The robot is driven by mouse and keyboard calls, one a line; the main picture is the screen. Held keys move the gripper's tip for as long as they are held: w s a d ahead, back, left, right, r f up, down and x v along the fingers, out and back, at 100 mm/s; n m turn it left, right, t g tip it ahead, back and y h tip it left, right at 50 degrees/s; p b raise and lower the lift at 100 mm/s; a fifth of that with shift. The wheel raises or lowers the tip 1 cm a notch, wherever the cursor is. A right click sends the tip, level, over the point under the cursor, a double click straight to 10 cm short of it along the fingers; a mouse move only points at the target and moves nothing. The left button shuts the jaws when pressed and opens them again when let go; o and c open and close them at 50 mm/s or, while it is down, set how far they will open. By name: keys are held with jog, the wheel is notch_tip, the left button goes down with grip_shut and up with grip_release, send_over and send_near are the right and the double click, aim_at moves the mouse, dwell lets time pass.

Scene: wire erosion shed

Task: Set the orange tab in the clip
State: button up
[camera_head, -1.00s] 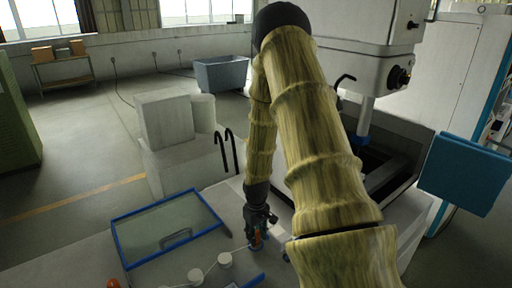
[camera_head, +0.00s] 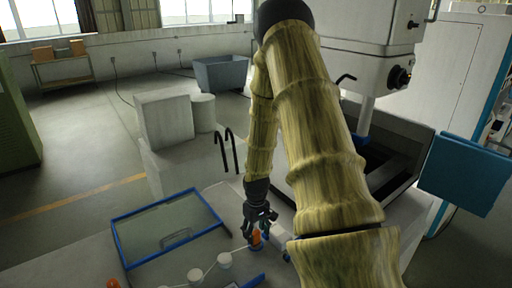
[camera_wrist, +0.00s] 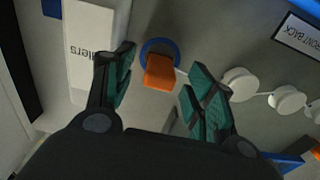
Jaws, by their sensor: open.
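The orange tab (camera_wrist: 159,73) lies between my open fingers in the wrist view, with a blue ring (camera_wrist: 151,47) around or under its far end. In the head view the orange tab (camera_head: 256,238) shows just below my fingertips. My gripper (camera_wrist: 158,85) is open, its green-padded fingers on either side of the tab and apart from it. In the head view my gripper (camera_head: 260,222) hangs over the worktop. I cannot tell which part is the clip.
White round knobs (camera_wrist: 240,84) on a thin line stand to the right in the wrist view. A white box with lettering (camera_wrist: 92,40) is close to the left finger. A blue-framed glass panel (camera_head: 168,232) lies left of my gripper. Another orange piece (camera_head: 113,283) is at the lower left.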

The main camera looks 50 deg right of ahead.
notch_tip(320, 180, up, 10)
jog(key=shift+r, duration=0.25)
dwell(0.3)
